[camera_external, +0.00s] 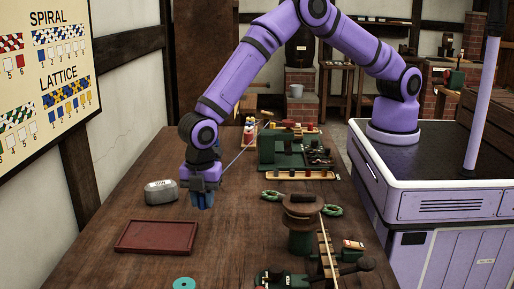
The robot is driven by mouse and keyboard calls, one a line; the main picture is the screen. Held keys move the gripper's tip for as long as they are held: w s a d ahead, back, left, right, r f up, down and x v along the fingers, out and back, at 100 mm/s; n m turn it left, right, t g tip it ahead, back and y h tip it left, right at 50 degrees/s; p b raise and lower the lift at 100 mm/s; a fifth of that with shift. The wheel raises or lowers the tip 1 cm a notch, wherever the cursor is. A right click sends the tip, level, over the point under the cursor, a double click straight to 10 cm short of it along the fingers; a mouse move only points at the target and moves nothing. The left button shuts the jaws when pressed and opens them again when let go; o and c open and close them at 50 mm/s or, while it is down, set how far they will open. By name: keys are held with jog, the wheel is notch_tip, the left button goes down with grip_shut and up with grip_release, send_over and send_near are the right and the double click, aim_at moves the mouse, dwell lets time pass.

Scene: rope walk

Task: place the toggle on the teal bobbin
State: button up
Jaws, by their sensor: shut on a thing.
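My gripper (203,201) points down above the table, right of the grey block and up from the dark red tray. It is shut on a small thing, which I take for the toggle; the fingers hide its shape. A teal round piece with a dark centre hole, which looks like the teal bobbin (184,284), sits at the bottom edge of the picture, partly cut off. My gripper is well apart from it, farther back along the table and slightly to the right.
A grey block (161,191) and a dark red tray (156,236) lie at left. A brown-topped green spool (302,238) stands at right, beside green rope coils (333,210). A green machine (281,152) is farther back. Bare wood lies between tray and spool.

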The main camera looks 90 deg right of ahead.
jog(key=s+a+n, duration=0.4)
jog(key=s+a, duration=0.8)
jog(key=a, duration=0.2)
send_over(184, 284)
jog(key=shift+f, duration=0.7)
jog(key=shift+f, duration=1.75)
jog(key=shift+f, duration=0.1)
jog(key=o, duration=0.9)
